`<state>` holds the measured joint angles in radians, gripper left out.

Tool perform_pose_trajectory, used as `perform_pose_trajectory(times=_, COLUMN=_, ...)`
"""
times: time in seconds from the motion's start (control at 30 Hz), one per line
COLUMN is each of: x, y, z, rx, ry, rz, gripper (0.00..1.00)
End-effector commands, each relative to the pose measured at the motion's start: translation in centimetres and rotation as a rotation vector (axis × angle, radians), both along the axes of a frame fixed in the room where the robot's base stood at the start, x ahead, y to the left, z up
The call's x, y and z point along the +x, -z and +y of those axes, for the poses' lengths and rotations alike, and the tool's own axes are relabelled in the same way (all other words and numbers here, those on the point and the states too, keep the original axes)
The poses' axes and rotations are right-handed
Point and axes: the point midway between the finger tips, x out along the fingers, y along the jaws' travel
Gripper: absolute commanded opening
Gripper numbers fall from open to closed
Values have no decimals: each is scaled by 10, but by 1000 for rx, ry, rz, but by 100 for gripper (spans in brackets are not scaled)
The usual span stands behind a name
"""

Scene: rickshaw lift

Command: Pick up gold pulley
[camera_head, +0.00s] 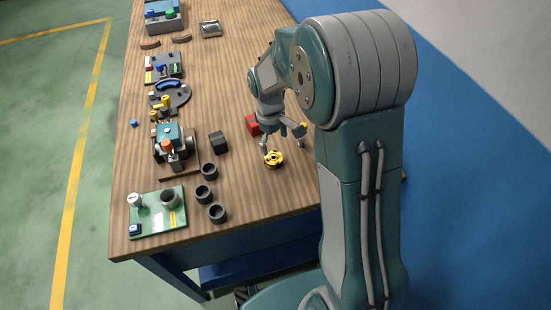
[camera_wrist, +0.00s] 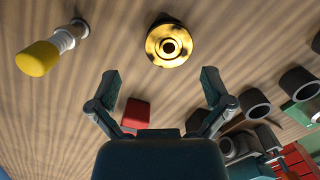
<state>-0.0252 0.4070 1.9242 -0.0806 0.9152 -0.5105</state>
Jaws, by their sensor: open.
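The gold pulley (camera_head: 273,158) lies flat on the wooden table, near its front part. In the wrist view the gold pulley (camera_wrist: 170,46) is a round yellow disc with a dark centre hole, beyond the fingertips and roughly midway between them. My gripper (camera_head: 282,142) is above the table close to the pulley. In the wrist view my gripper (camera_wrist: 160,84) has its two fingers spread wide with nothing between them. The pulley is fully visible and apart from the fingers.
A red block (camera_head: 253,125) sits behind the gripper; it also shows in the wrist view (camera_wrist: 136,113). Black cups (camera_head: 204,193), a black block (camera_head: 218,141) and a green board (camera_head: 157,211) occupy the table's left side.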

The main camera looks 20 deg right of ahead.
Motion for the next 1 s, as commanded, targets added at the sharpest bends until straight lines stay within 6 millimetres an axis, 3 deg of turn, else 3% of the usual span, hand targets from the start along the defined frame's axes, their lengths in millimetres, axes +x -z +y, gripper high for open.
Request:
perform_pose_trajectory(times=0.4, x=-8, y=51, z=0, rx=0, ry=-1, rz=1, gripper=100)
perform_pose_trajectory(times=0.67, x=-8, y=54, z=-1, rx=0, ry=-1, rz=-2, gripper=100)
perform_pose_trajectory(times=0.73, x=-8, y=54, z=0, rx=0, ry=-1, rz=-1, gripper=78)
perform_pose_trajectory(times=0.87, x=-8, y=54, z=0, rx=0, ry=-1, rz=-1, gripper=20)
perform_pose_trajectory(times=0.9, x=-8, y=54, z=0, rx=0, ry=-1, rz=-1, gripper=14)
perform_pose_trajectory(times=1.0, x=-8, y=54, z=0, rx=0, ry=-1, rz=-1, gripper=14)
